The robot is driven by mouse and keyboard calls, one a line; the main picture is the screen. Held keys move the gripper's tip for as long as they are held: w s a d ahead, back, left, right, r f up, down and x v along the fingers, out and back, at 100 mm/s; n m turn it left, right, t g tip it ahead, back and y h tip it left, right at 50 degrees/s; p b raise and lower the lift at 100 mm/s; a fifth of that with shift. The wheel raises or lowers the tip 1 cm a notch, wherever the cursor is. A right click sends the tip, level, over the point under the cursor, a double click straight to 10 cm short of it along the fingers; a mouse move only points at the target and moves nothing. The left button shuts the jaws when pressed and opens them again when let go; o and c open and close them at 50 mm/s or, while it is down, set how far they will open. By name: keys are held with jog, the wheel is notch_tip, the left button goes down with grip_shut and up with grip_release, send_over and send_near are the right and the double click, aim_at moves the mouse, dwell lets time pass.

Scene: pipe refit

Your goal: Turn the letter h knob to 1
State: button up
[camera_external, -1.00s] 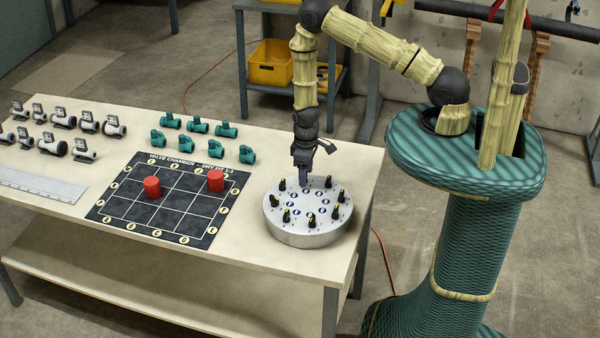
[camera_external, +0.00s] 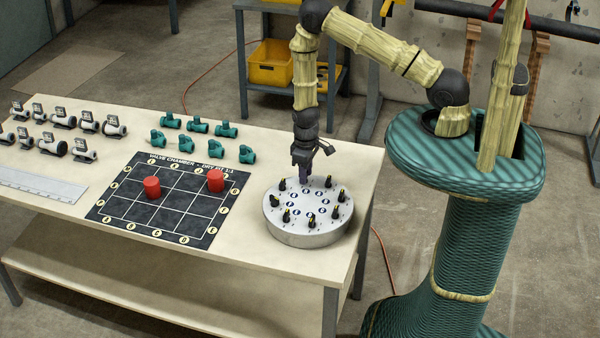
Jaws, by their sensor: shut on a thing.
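A round silver knob panel (camera_external: 308,236) sits on the right end of the table. Several black knobs with yellow marks stand in a ring on its top, with blue letter discs inside the ring. My gripper (camera_external: 304,178) points straight down at the far side of the ring. It is shut on a knob there, which the fingers mostly hide. The letters are too small to read, so I cannot tell which letter this knob has or which number it points to.
A black grid board (camera_external: 170,201) with two red cylinders (camera_external: 152,187) lies left of the panel. Several teal pipe fittings (camera_external: 198,126) stand behind the board. Grey-white valve fittings (camera_external: 88,122) and a ruler (camera_external: 40,186) are at the left.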

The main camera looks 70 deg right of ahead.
jog(key=m+b, duration=0.2)
jog(key=m, duration=0.3)
jog(key=shift+a+b, duration=0.1)
jog(key=shift+b, duration=0.25)
jog(key=m+b, duration=0.1)
jog(key=m, duration=0.4)
jog(key=shift+w+m, duration=0.15)
jog(key=shift+m, duration=0.15)
jog(key=shift+a, duration=0.1)
jog(key=o, duration=1)
jog(key=shift+c, duration=0.2)
jog(key=shift+r, duration=0.15)
notch_tip(320, 180, up, 17)
jog(key=shift+b, duration=0.4)
jog(key=shift+r, duration=0.1)
